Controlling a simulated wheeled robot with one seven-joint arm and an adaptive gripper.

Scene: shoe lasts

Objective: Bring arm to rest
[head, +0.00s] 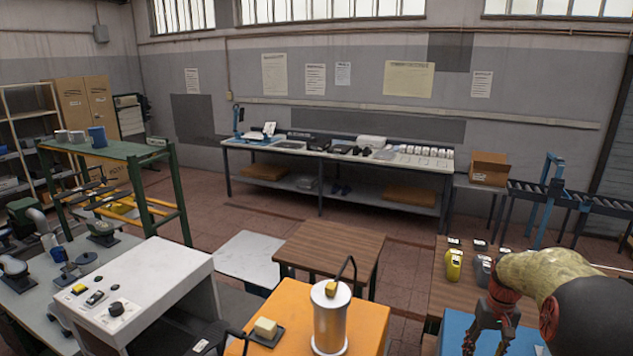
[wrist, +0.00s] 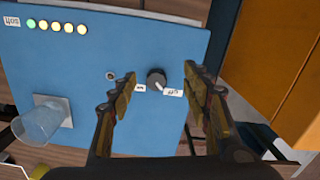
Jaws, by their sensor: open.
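My gripper (head: 492,325) is at the lower right of the head view, at the end of my arm, over a blue panel (head: 455,328). In the wrist view my gripper (wrist: 163,92) points down with its two fingers apart and nothing between them. Below and between the fingers is a dark round knob (wrist: 156,78) on the blue panel (wrist: 80,80), with small white labels beside it. I cannot tell from the wrist view whether the fingers touch the panel.
A clear cup (wrist: 38,125) stands on the panel's left side, near a row of coloured lights (wrist: 57,27). An orange cabinet (head: 370,325) with a white cylinder (head: 331,325) stands left of my gripper. Yellow and grey containers (head: 453,265) stand on a wooden table behind it.

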